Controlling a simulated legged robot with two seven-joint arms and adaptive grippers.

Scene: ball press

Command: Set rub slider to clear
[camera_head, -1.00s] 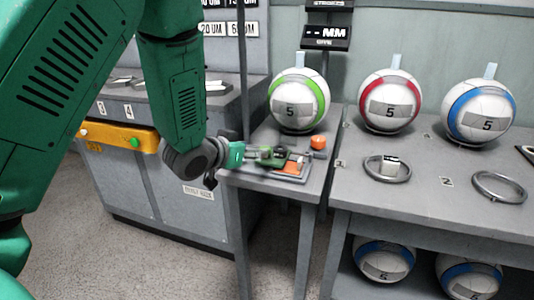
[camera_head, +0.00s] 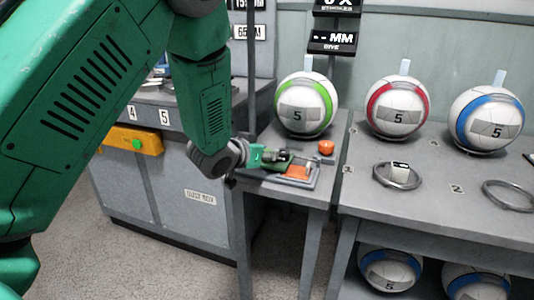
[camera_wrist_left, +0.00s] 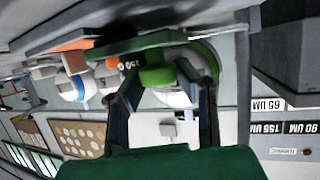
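A small bench device (camera_head: 305,182) with an orange block (camera_head: 299,172) and a dark green part sits on the narrow grey table, left of an orange knob (camera_head: 326,147). I cannot tell which part is the rub slider, and no "clear" mark is readable. My left gripper (camera_head: 284,159) is low over this device and covers part of it. In the left wrist view, its two dark fingers stand apart on either side of a green block (camera_wrist_left: 157,77), below a green bar (camera_wrist_left: 135,45). Whether they touch the block is unclear. My right gripper is not in view.
A green-striped ball (camera_head: 306,104) stands close behind the device. Red-striped (camera_head: 397,106) and blue-striped (camera_head: 486,119) balls stand on the right table, with metal rings (camera_head: 385,181) in front. A grey cabinet with a yellow panel (camera_head: 125,139) is at left.

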